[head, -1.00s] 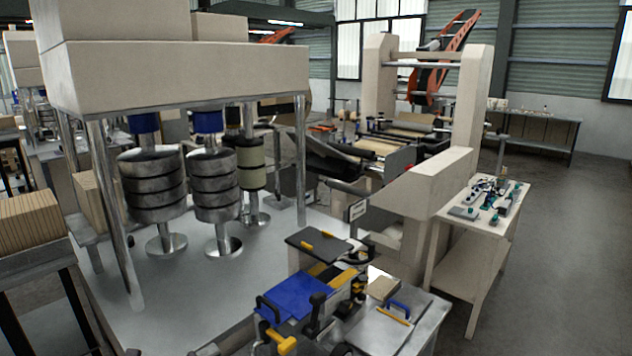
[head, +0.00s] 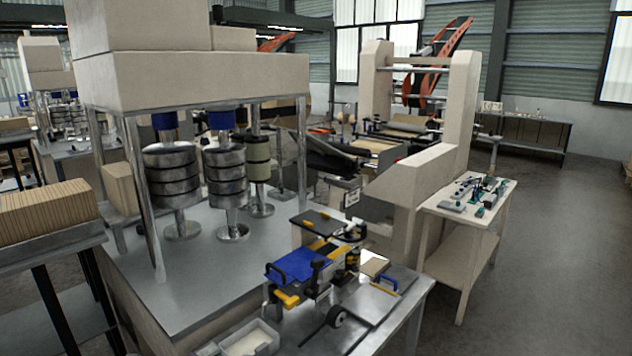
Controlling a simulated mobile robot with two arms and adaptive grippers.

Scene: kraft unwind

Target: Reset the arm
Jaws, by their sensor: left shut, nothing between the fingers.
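The rest of my left arm is below the picture. My right gripper is not in view.
A white bin (head: 250,341) and a blue-topped device (head: 297,264) stand on the metal bench (head: 385,322) in front. A press with stacked metal discs (head: 173,178) stands behind left. A side table (head: 450,208) with small parts stands right. The floor (head: 545,260) at right is clear.

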